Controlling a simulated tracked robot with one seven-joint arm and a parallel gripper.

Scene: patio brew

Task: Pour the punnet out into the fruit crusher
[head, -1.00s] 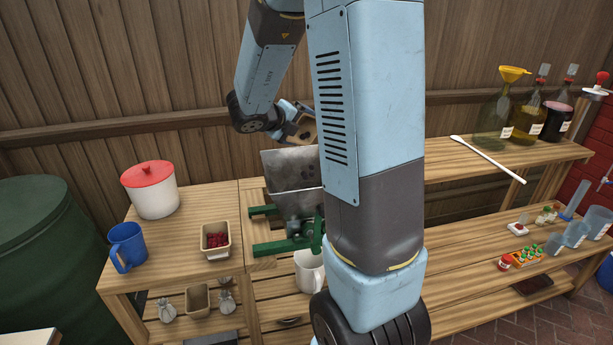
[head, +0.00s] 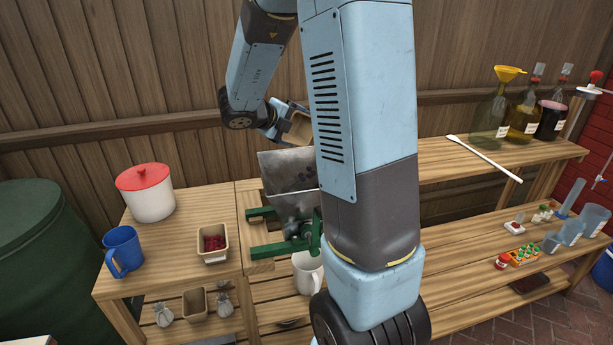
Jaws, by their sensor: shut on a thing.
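My gripper (head: 283,122) is shut on a tan punnet (head: 296,128), above and behind the hopper of the fruit crusher (head: 284,174). The punnet is tilted; its right end is hidden behind my arm, and I cannot tell whether anything is in it. The crusher has a grey metal hopper on a green frame (head: 262,212) and stands on the wooden bench; my arm hides its right side.
A second punnet (head: 204,259) with red berries stands on the bench, near a blue mug (head: 123,251) and a red-lidded white pot (head: 150,202). A white mug (head: 306,272) is below the crusher. Bottles (head: 523,118) stand on the right shelf.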

